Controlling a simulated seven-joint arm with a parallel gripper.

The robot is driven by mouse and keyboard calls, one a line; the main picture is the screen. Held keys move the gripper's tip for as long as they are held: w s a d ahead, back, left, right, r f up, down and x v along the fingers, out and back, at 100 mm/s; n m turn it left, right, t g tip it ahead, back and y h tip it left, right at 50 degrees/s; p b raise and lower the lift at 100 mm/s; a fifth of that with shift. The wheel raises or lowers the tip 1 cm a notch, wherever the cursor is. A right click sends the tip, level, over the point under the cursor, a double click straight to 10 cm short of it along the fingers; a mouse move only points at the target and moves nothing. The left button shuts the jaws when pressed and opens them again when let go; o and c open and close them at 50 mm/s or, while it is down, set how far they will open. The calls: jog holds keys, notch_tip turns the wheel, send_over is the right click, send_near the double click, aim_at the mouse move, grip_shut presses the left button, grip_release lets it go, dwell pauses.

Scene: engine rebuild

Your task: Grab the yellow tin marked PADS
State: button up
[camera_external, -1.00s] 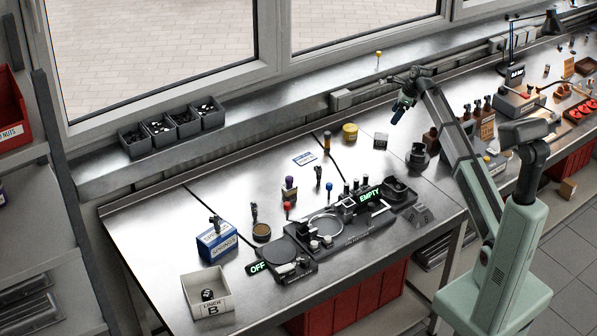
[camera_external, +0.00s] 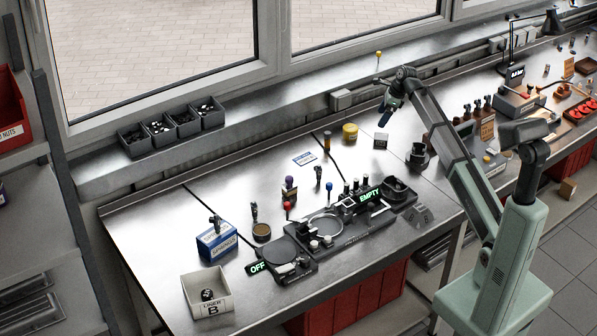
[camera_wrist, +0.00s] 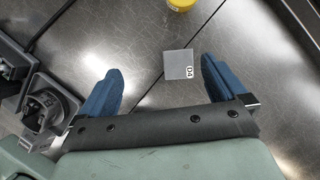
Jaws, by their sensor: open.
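The yellow tin (camera_external: 350,132) stands upright on the metal bench, left of my gripper in the outside view. In the wrist view the yellow tin (camera_wrist: 181,4) is cut off by the top edge, so its marking cannot be read. My gripper (camera_external: 385,118) is above the bench, to the right of the tin and apart from it. In the wrist view the blue fingers of my gripper (camera_wrist: 163,82) are spread wide, with nothing held between them.
A small grey block marked 04 (camera_wrist: 179,65) sits on the bench between the tin and my fingers; it also shows outside (camera_external: 380,141). A dark round fixture (camera_external: 418,157) stands to the right. A black fixture (camera_wrist: 48,108) is at left in the wrist view.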

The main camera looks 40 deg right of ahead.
jog(key=w+a+r+n, duration=0.2)
jog(key=w+a, duration=0.5)
jog(key=n+g+h, duration=0.2)
jog(key=n, duration=3.3)
send_over(343, 133)
jog(key=s, duration=0.1)
notch_tip(343, 133, down, 8)
jog(key=shift+s+r, duration=0.1)
jog(key=shift+s, duration=0.05)
jog(key=shift+w+a+f, duration=0.1)
jog(key=shift+w+f, duration=0.1)
jog(key=shift+f, duration=0.75)
jog(key=shift+w+d+f, duration=0.1)
jog(key=shift+w+f, duration=0.05)
jog(key=shift+f, duration=0.75)
jog(key=shift+w+a+f, duration=0.1)
jog(key=shift+w+f, duration=0.1)
jog(key=shift+f, duration=0.75)
